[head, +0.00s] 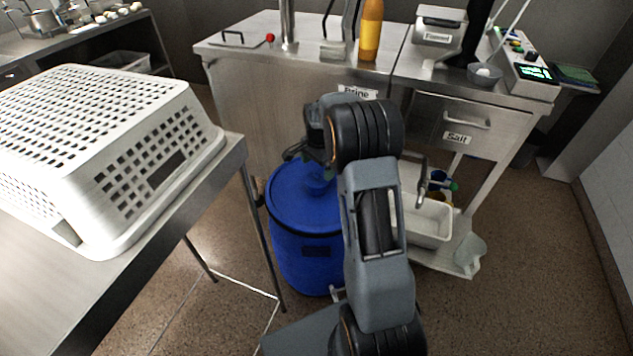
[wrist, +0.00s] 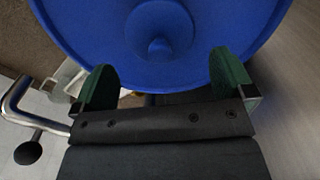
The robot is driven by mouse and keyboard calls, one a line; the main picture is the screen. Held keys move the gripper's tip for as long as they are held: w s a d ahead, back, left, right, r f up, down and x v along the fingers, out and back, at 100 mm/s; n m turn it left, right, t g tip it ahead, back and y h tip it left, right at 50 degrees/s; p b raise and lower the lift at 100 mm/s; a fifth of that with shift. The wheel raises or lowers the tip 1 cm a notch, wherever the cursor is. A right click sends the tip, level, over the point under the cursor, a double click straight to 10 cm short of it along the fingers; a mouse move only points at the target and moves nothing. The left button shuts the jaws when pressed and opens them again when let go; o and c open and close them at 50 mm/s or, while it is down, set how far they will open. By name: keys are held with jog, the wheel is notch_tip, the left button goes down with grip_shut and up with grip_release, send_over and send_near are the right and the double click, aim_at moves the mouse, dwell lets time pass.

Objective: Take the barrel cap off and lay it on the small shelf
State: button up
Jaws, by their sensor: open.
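A blue barrel (head: 308,250) stands on the floor between the left table and the steel counter. Its round blue lid fills the top of the wrist view (wrist: 215,30), with the raised blue cap (wrist: 157,45) in its middle. In the head view the cap (head: 318,183) is partly hidden by my arm. My gripper (wrist: 165,82) is open and empty, its two green fingers apart, with the cap ahead of them and between their lines. In the head view my gripper (head: 308,153) is above the barrel. I cannot tell for certain which surface is the small shelf.
An upturned white perforated basket (head: 85,160) sits on the left table. The steel counter (head: 330,60) holds an orange bottle (head: 370,30) and a scale (head: 525,65). A low shelf under it (head: 455,258) holds a white bin (head: 428,222). Floor is clear at right.

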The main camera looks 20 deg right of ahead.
aim_at(318, 171)
jog(key=shift+f+b, duration=0.7)
jog(key=shift+f, duration=2)
jog(key=c, duration=0.8)
